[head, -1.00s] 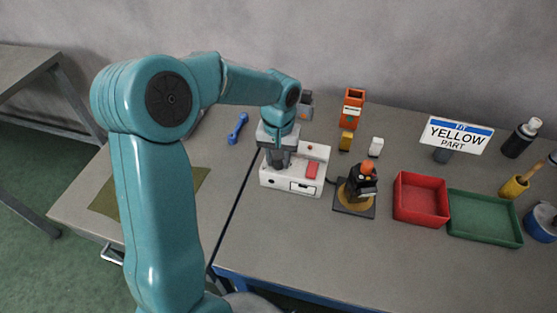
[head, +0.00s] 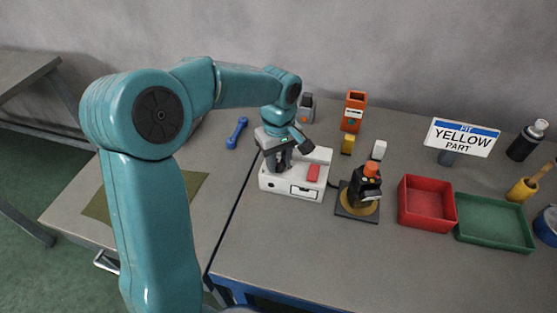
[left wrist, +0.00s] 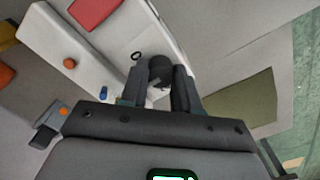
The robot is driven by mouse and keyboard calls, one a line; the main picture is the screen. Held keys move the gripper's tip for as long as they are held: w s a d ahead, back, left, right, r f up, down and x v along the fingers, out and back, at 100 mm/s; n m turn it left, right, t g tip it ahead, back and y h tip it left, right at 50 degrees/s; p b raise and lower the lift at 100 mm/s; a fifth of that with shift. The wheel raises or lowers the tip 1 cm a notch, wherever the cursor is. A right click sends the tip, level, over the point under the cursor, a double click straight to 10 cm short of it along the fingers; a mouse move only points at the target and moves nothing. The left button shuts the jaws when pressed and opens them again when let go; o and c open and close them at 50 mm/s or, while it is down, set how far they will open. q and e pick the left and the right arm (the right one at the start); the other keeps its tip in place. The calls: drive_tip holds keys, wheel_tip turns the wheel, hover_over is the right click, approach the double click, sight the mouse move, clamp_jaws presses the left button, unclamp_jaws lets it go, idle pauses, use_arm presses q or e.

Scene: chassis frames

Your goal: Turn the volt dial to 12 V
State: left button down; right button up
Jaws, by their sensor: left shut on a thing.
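The white box (head: 275,182) with the dial stands near the left edge of the right-hand bench, with a red block-like control on its top right. My left gripper (head: 280,162) points down onto the left part of this box. In the left wrist view the dark round dial (left wrist: 160,68) sits between the two fingers of my left gripper (left wrist: 158,84), and they are shut on it. The dial's marks and pointer setting are hidden or too small to read. My right gripper is not in view.
Right of the box stands a small black device (head: 367,190) with an orange top. A red tray (head: 428,222) and a green tray (head: 495,240) lie further right. Behind are an orange bin (head: 354,112), yellow and white blocks and a sign (head: 461,138). A blue tool (head: 237,132) lies left.

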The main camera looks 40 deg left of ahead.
sight(278, 163)
use_arm(q)
drive_tip(key=shift+r, duration=0.15)
idle(0.3)
drive_tip(key=c, duration=0.8)
unclamp_jaws()
wheel_tip(278, 163, up, 16)
drive_tip(key=shift+r+p, duration=0.15)
drive_tip(key=shift+p, duration=0.6)
drive_tip(key=shift+s+d, duration=0.1)
drive_tip(key=shift+s, duration=0.05)
